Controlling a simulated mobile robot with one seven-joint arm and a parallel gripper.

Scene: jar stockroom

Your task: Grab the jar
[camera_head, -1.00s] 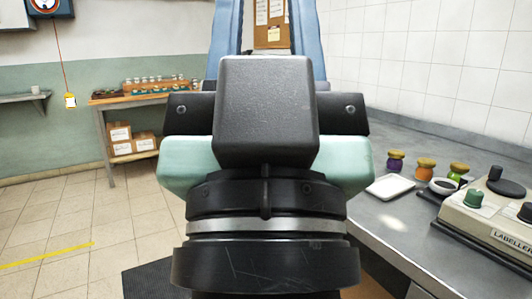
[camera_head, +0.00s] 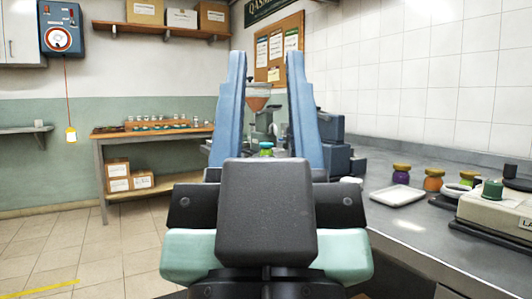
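My gripper (camera_head: 266,58) is in the middle of the picture, with its two blue fingers upright and spread wide apart. The gap between the fingers is empty at the tips. A small green jar with a blue-grey lid (camera_head: 266,149) shows lower in that gap, beyond the gripper body, which hides its base. I cannot tell how far it is from the fingers. On the grey counter to the right stand a purple jar with a yellow lid (camera_head: 401,175) and an orange jar (camera_head: 433,180). A jar with a yellow lid (camera_head: 468,178) is partly hidden behind a round dish.
A white tray (camera_head: 398,197) and a labeller (camera_head: 500,212) lie on the counter (camera_head: 405,230) at right. A funnel device (camera_head: 258,103) stands behind the fingers. A wooden shelf unit (camera_head: 160,133) with small jars and boxes stands at left.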

